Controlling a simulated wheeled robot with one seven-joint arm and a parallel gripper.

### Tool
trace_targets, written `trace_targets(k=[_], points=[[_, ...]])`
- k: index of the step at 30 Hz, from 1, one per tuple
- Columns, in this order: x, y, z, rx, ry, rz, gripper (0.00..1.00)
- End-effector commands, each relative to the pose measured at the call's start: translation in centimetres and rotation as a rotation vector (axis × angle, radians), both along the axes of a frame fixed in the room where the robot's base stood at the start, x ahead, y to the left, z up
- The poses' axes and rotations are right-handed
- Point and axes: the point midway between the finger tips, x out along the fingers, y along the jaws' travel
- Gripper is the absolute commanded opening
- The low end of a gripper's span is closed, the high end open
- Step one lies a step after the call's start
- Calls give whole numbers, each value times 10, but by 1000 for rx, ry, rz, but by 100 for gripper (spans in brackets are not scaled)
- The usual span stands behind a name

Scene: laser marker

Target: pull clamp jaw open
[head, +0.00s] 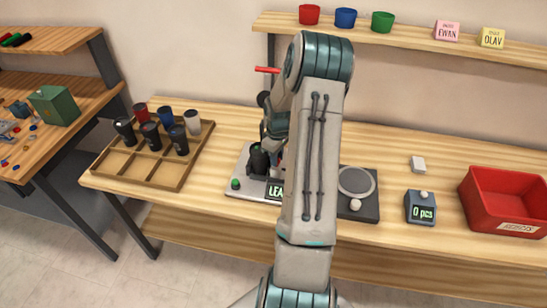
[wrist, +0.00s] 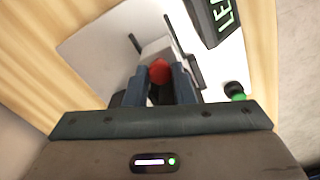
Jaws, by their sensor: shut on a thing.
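The laser marker's pale base plate (head: 241,180) stands on the bench, partly behind my arm. My gripper (wrist: 161,78) is shut on the red knob, one dark blue finger on each side. In the head view my arm hides most of the clamp and the gripper's hold. How far the jaw is open cannot be told.
A green button (head: 236,183) and a lit display (head: 275,191) are at the plate's front. Left is a wooden tray (head: 118,165) with several cups. Right are a round-plate device (head: 372,208), a counter (head: 420,208) and a red bin (head: 492,205). A shelf (head: 400,36) runs above.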

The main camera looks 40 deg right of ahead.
Motion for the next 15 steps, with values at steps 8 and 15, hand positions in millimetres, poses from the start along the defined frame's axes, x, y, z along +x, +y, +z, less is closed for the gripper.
trace_targets(k=[8, 15], points=[[-7, -7, 0, -4, 9, -8, 34], [-4, -3, 0, -3, 7, -1, 45]])
